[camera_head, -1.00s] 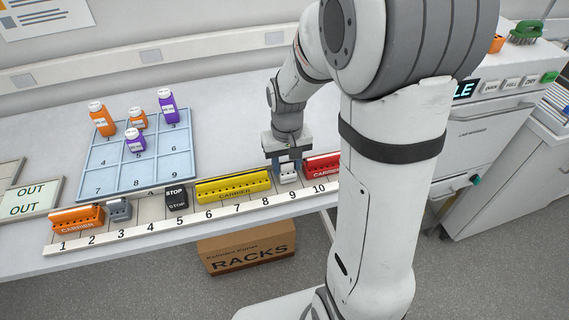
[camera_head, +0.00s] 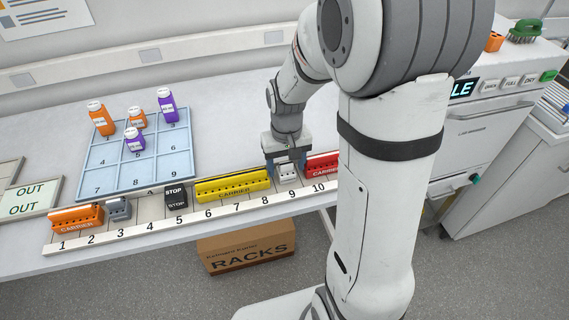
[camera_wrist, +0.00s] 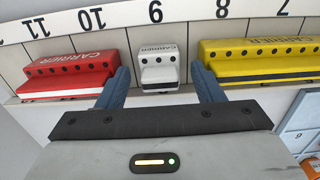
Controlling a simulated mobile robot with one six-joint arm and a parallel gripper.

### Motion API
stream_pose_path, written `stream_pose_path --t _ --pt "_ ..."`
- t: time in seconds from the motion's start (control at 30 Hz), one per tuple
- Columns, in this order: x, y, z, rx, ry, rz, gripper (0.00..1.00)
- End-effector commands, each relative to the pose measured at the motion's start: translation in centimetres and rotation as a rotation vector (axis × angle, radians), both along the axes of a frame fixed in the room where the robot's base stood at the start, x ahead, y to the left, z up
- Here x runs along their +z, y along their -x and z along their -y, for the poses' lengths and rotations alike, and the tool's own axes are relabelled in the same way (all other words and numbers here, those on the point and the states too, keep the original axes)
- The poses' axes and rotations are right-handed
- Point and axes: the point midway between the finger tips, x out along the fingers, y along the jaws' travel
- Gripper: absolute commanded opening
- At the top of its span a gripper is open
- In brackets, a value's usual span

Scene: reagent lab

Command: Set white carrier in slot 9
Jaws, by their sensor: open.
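The white carrier (camera_head: 288,171) sits in slot 9 of the numbered rail (camera_head: 150,227), between the yellow carrier and the red carrier. It also shows in the wrist view (camera_wrist: 158,66), lined up with the number 9. My gripper (camera_head: 287,168) is over slot 9. In the wrist view my gripper's blue fingers (camera_wrist: 164,84) are apart, one on each side of the white carrier, with a visible gap to it on both sides. The carrier's underside and its seating in the slot are hidden.
A yellow carrier (camera_head: 233,187) fills the slots left of 9, and a red carrier (camera_head: 322,166) stands at 10. A black STOP block (camera_head: 176,197), a grey carrier (camera_head: 118,209) and an orange carrier (camera_head: 76,218) stand further left. A blue tray (camera_head: 172,168) with bottles lies behind.

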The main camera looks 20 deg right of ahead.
Motion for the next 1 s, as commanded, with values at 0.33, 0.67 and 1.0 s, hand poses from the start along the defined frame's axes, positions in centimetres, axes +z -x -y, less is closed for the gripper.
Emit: stream_pose_path --t 0.33,0.67,1.0 --pt "6.3 -0.1 0.0 0.001 0.0 0.007 0.61" --pt "11.5 -0.1 -0.1 0.001 0.0 0.003 0.61" --pt "13.5 6.0 0.0 0.001 0.001 0.105 0.61"
